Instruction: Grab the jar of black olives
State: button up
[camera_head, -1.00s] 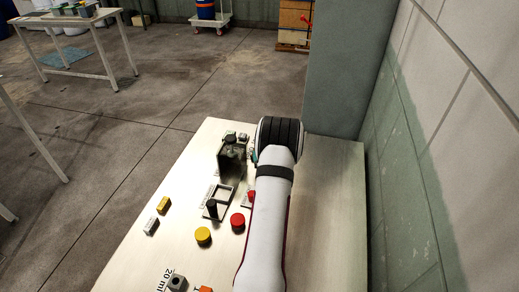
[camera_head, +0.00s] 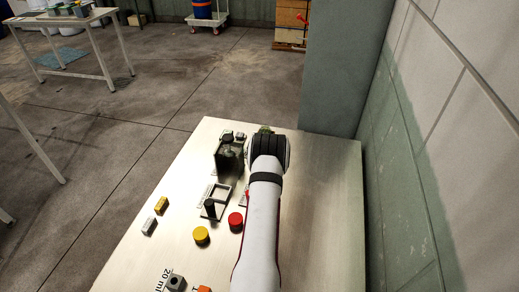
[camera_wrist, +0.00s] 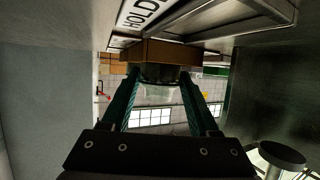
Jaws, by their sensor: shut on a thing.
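My gripper (camera_wrist: 158,86) shows in the wrist view as two green fingers on a dark base. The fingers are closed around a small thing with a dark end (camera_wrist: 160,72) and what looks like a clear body. I cannot tell from its look whether it is the jar of black olives.
A brown block (camera_wrist: 155,52) is close to the held thing in the wrist view. The table's right side is clear. A pillar and wall stand beyond.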

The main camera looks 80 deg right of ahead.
grip_shut()
jog(key=shift+r, duration=0.1)
